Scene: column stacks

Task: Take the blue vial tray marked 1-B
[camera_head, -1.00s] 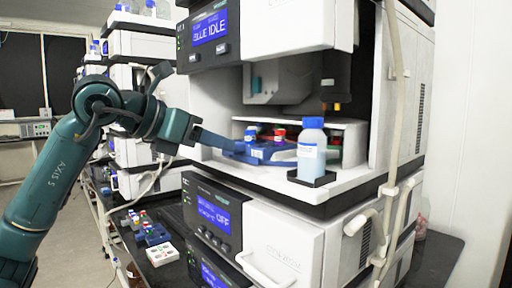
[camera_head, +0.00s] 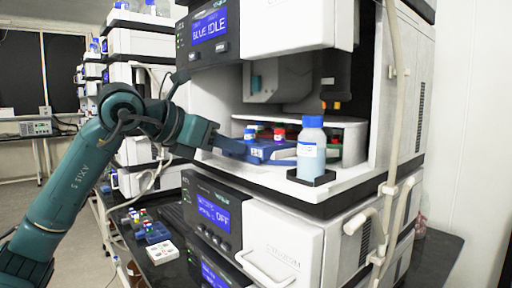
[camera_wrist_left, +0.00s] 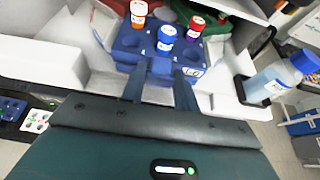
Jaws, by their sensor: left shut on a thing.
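The blue vial tray (camera_wrist_left: 130,42) sits on the white shelf inside the open instrument bay. It holds vials with orange, blue and red caps and has some empty holes. A white label on its near face is too small to read surely. In the head view the tray (camera_head: 264,152) is partly hidden by the bottle. My left gripper (camera_wrist_left: 158,84) has its two fingers at the tray's near side and is shut on it; it also shows in the head view (camera_head: 232,146). My right gripper is not in view.
A blue-capped bottle (camera_head: 312,148) stands on a dark base at the bay's front right, close to the tray. A green tray (camera_wrist_left: 211,22) is behind. Another blue tray (camera_head: 152,234) and a white tray (camera_head: 161,252) lie on the lower bench. A hose (camera_head: 391,90) hangs at right.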

